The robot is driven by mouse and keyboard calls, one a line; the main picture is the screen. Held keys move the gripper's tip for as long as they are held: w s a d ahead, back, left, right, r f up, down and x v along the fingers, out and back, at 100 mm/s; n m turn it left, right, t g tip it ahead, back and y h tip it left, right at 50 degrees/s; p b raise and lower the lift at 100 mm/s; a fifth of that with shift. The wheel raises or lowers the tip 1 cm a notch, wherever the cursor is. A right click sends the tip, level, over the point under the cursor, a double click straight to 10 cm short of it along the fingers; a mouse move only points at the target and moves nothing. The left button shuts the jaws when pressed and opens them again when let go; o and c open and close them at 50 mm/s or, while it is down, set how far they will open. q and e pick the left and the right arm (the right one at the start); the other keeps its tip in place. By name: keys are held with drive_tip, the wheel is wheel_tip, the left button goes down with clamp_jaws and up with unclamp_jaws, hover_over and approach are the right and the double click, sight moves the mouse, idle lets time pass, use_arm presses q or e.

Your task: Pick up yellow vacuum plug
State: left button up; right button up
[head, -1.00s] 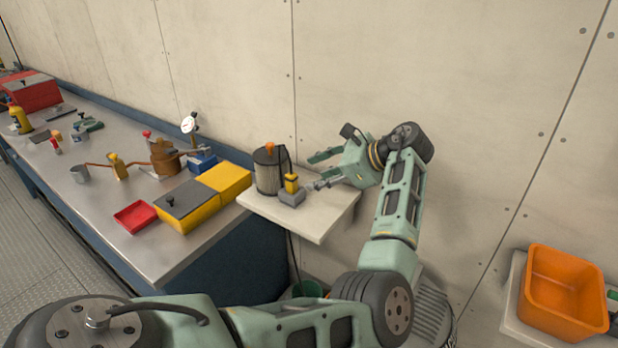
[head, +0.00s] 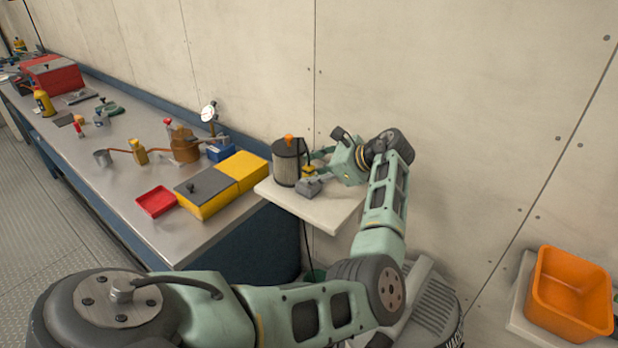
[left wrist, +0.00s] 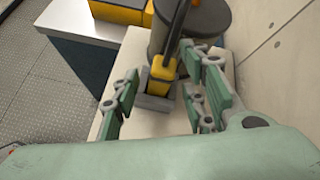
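The yellow vacuum plug (head: 309,170) stands in a small grey holder (head: 307,188) on a pale shelf (head: 335,212) by the wall. In the left wrist view the yellow plug (left wrist: 162,74) stands in the grey holder (left wrist: 154,103), with a dark cord on its top. My left gripper (head: 318,170) is at the plug. In the left wrist view its fingers (left wrist: 162,98) are open, one on each side of the plug, with gaps visible between. In the head view the fingers partly hide the plug. My right gripper is not in view.
A dark cylindrical canister (head: 286,165) with an orange top stands close beside the plug. The workbench (head: 140,220) at left holds a yellow box (head: 243,170), a red tray (head: 156,201) and several tools. An orange bin (head: 568,290) is at lower right.

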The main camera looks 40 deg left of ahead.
use_arm(q)
drive_tip(key=c, duration=0.9)
clamp_jaws()
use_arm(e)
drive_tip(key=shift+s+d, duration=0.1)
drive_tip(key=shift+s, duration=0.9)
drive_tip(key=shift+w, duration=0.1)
